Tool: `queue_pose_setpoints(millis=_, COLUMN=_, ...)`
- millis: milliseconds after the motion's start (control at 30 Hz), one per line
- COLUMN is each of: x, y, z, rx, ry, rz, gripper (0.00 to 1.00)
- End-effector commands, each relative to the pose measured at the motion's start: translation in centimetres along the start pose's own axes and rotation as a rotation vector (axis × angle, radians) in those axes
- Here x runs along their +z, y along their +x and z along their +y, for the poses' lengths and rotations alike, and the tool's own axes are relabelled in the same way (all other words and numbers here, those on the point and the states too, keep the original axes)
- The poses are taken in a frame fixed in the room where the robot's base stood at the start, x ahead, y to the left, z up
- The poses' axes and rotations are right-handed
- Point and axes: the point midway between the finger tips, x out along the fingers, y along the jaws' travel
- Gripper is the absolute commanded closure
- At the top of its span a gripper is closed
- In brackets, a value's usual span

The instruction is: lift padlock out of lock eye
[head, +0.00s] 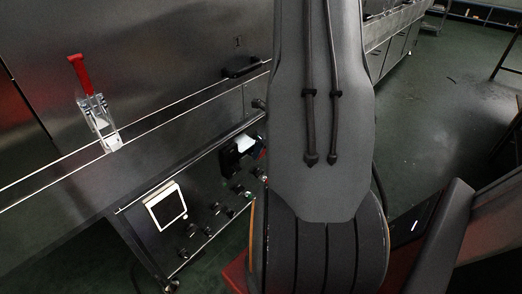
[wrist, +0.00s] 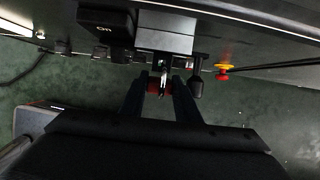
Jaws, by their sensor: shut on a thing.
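In the wrist view my gripper (wrist: 160,86) is shut on a small red padlock (wrist: 153,89), which is mostly hidden between the dark fingers. A bright metal part, seemingly the shackle (wrist: 163,70), rises from it toward the switch fittings on the machine front. The lock eye cannot be made out clearly, so I cannot tell whether the shackle is through it. In the head view my own arm hides the gripper and the padlock.
A red-and-yellow stop button (wrist: 226,71) and a black knob (wrist: 197,87) are right of my gripper. In the head view, a red-handled clamp (head: 80,72) and a white-framed screen (head: 166,206) are on the machine. Green floor (head: 445,95) is open at right.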

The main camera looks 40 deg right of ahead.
Motion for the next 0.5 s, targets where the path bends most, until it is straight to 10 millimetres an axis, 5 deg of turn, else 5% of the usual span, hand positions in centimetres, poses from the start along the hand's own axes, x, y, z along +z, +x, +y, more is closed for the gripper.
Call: queue_pose_setpoints(millis=500, x=0.6, y=-1.6, z=0.0, rx=0.0, ry=0.0, rz=0.0, gripper=0.87)
